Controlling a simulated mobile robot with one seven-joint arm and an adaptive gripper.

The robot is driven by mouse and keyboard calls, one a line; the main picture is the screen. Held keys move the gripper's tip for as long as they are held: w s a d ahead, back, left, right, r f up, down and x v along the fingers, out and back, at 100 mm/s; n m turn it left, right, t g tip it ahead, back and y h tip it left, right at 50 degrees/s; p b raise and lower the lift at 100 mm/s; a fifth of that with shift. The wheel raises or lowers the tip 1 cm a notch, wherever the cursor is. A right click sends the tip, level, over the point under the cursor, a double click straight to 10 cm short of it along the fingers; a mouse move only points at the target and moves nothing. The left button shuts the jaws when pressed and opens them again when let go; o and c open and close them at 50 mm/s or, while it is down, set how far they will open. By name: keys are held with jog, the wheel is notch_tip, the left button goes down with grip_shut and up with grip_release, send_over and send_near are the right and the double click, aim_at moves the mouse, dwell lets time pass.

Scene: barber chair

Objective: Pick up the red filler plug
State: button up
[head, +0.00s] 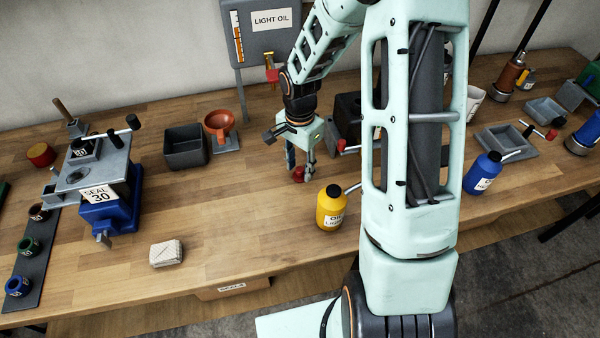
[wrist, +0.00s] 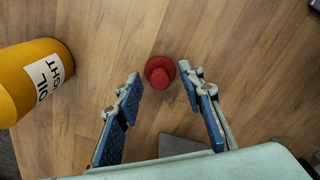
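The red filler plug (wrist: 159,72) lies on the wooden bench, seen from above in the wrist view as a round flange with a raised knob. It also shows in the head view (head: 298,174), partly hidden by the fingers. My gripper (wrist: 160,84) is open, its two blue-padded fingers apart. In the wrist view the plug appears between and slightly beyond the fingertips, with bare wood visible on both sides. In the head view my gripper (head: 300,172) points down over the plug. I cannot tell the exact height gap.
A yellow oil bottle (head: 331,207) stands close by on the right, also in the wrist view (wrist: 32,80). A red funnel (head: 219,124) and a dark open box (head: 185,147) stand left. A dark block with a red-knobbed lever (head: 347,148) stands right. Bench front is mostly clear.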

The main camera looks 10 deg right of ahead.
grip_shut()
jog(key=shift+r, duration=0.1)
